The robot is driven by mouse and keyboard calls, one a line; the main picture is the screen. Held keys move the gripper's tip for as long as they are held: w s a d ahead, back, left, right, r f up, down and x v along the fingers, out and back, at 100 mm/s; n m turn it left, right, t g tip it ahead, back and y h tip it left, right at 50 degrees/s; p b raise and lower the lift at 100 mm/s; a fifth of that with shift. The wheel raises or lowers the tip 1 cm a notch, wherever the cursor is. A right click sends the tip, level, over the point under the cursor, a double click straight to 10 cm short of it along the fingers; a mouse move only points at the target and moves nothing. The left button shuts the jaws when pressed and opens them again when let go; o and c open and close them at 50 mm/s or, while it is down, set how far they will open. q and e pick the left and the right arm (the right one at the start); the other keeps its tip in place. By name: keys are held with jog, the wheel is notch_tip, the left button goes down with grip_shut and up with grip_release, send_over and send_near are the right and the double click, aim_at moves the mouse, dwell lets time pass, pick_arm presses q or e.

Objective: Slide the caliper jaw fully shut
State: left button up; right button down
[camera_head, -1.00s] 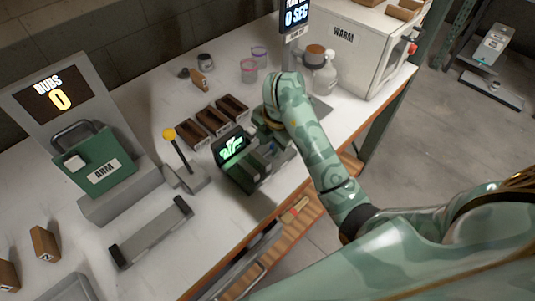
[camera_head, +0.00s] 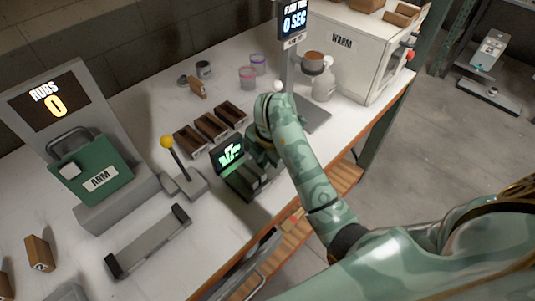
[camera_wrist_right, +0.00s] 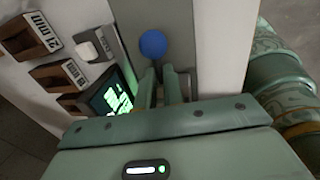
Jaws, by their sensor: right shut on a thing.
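The caliper (camera_head: 243,178) is a dark green bench device with a lit green display (camera_head: 229,153), at the middle of the bench. The display also shows in the right wrist view (camera_wrist_right: 110,101), left of my fingers; I cannot read its figures. My right gripper (camera_head: 262,158) is low over the caliper's far right side, partly hidden by my own wrist. In the right wrist view its two fingers (camera_wrist_right: 159,84) are close together, shut on a part of the caliper that they mostly hide. A blue round knob (camera_wrist_right: 152,44) shows just beyond the fingertips. My left gripper is not in view.
Brown bins (camera_head: 212,126) with size labels stand behind the caliper. A lever with a yellow knob (camera_head: 167,142) stands to its left. A grey stand with a screen (camera_head: 294,22) and a white warmer (camera_head: 350,55) are at the right. The bench's front edge is close to the caliper.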

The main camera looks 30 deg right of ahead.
jog(key=shift+s+a, duration=0.25)
jog(key=shift+a, duration=0.45)
jog(key=shift+d, duration=0.1)
jog(key=c, duration=1.5)
grip_release()
jog(key=shift+r, duration=0.2)
jog(key=s+r+p, duration=0.3)
jog(key=r+p, duration=0.7)
jog(key=r, duration=0.5)
jog(key=shift+d+r, duration=0.3)
jog(key=shift+d, duration=0.15)
